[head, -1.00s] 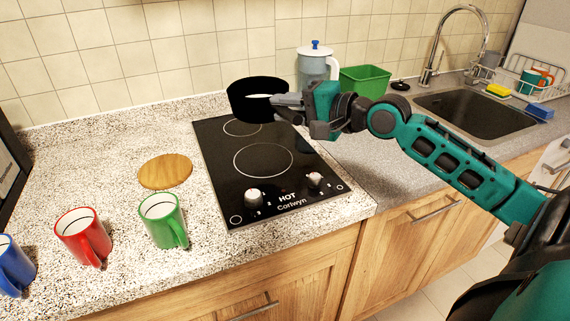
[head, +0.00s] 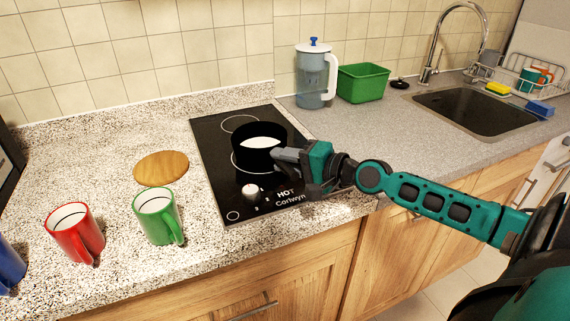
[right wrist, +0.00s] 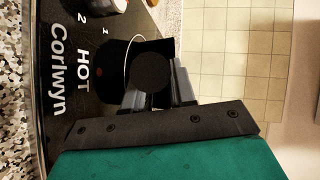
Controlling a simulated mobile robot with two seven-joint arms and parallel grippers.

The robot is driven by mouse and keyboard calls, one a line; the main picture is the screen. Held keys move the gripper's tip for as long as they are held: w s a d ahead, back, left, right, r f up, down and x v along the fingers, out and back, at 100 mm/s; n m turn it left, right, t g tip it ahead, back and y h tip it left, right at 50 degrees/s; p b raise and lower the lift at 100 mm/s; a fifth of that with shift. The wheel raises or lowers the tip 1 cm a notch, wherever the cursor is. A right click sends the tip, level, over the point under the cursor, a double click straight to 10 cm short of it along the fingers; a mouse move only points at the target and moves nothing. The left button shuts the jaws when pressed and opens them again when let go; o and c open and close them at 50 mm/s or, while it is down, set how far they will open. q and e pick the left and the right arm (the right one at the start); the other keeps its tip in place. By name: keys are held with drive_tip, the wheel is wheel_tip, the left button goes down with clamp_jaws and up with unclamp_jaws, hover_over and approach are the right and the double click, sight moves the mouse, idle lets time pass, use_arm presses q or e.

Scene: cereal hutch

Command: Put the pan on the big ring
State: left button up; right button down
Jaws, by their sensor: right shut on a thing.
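The black pan (head: 257,146), with something white inside, is over the big ring (head: 236,165) at the front of the black hob (head: 222,190). I cannot tell whether the pan touches the glass. My right gripper (head: 282,157) is shut on the pan at its right side. In the right wrist view the dark pan (right wrist: 151,72) is between the fingers and part of the ring shows beside it. The smaller ring (head: 240,123) behind is bare. My left gripper is not in view.
A round wooden board (head: 161,168), a green mug (head: 158,215) and a red mug (head: 75,232) stand left of the hob. A jug (head: 314,78) and a green tub (head: 363,83) stand behind, towards the sink (head: 475,108). The hob's knob (head: 250,192) is in front of the pan.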

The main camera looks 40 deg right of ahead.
drive_tip(key=shift+r, duration=0.2)
drive_tip(key=shift+f, duration=0.15)
drive_tip(key=c, duration=0.9)
unclamp_jaws()
drive_tip(key=shift+f, duration=0.1)
drive_tip(key=shift+b+v, duration=0.4)
drive_tip(key=shift+v, duration=0.45)
drive_tip(key=b+v, duration=0.2)
drive_tip(key=v, duration=0.7)
drive_tip(key=shift+s+d+r, duration=0.2)
drive_tip(key=shift+s+r, duration=0.05)
drive_tip(key=shift+s, duration=0.4)
